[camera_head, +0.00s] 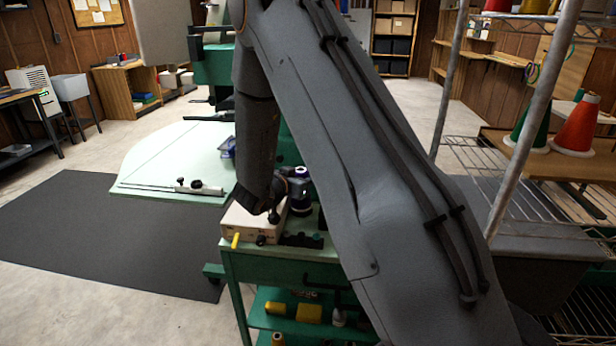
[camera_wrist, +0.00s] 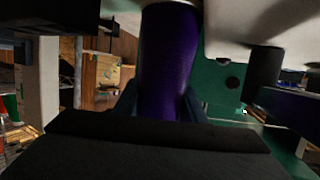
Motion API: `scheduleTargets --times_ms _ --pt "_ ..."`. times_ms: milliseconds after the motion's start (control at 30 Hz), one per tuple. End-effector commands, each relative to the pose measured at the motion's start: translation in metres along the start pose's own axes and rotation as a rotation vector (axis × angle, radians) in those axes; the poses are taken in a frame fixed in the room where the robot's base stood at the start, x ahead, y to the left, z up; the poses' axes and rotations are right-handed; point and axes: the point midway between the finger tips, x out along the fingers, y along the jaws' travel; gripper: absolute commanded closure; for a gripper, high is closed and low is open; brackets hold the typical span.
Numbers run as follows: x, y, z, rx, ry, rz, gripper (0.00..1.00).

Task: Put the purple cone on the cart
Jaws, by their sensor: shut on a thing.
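The purple cone (camera_wrist: 168,55) fills the upper middle of the wrist view, between the two dark fingers of my gripper (camera_wrist: 160,103), which is shut on it. I cannot tell whether the cone touches the cart.
A pale box (camera_head: 243,222) takes up the left of the cart's top. Yellow items (camera_head: 308,312) lie on its lower shelf. A wire rack (camera_head: 480,160) with a green cone (camera_head: 530,126) and a red cone (camera_head: 577,126) nearby stands right. A pale green machine table (camera_head: 175,160) stands behind.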

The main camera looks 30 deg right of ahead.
Motion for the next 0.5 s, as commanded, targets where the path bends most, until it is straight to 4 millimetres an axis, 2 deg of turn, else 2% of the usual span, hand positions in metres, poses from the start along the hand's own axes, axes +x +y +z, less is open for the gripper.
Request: scheduleTargets --times_ms 33,467,500 --pt "0.0006 0.0024 0.0063 -0.007 -0.007 0.003 0.89" --pt "0.0009 0.0034 0.0084 -0.009 -0.009 0.004 0.89" --pt "0.0009 0.0034 0.0085 -0.01 -0.009 0.004 0.58"
